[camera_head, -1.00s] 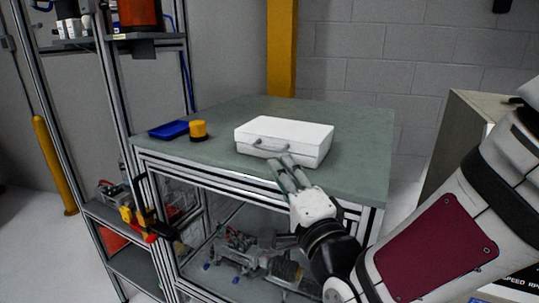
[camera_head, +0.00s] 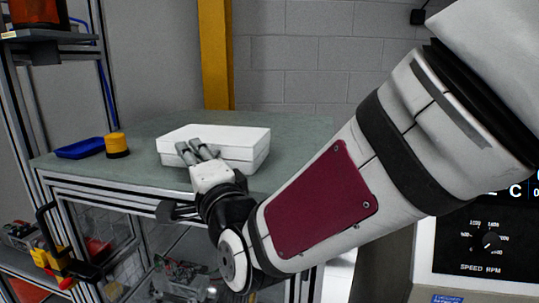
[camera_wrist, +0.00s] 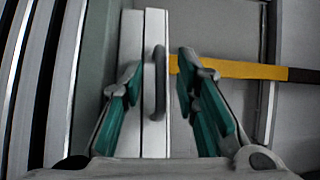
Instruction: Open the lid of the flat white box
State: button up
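The flat white box (camera_head: 232,139) is closed on the green-topped table. In the wrist view, its front (camera_wrist: 131,35) shows sideways, with a seam between lid and base and a grey handle (camera_wrist: 160,85). My gripper (camera_head: 196,151) is at the box's front edge in the head view and hides the handle there. In the wrist view, my gripper (camera_wrist: 158,72) is open, with one finger on each side of the handle. Nothing appears clamped between the fingers. I cannot tell whether a finger touches the box.
The table (camera_head: 296,128) holds a blue tray (camera_head: 80,148) and a yellow-and-black cylinder (camera_head: 117,146) left of the box. A yellow post (camera_head: 215,55) stands behind it. A metal shelf rack is at the left. A panel with a dial (camera_head: 487,241) is at the right.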

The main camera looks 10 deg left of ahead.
jog(key=shift+x, duration=1)
grip_shut()
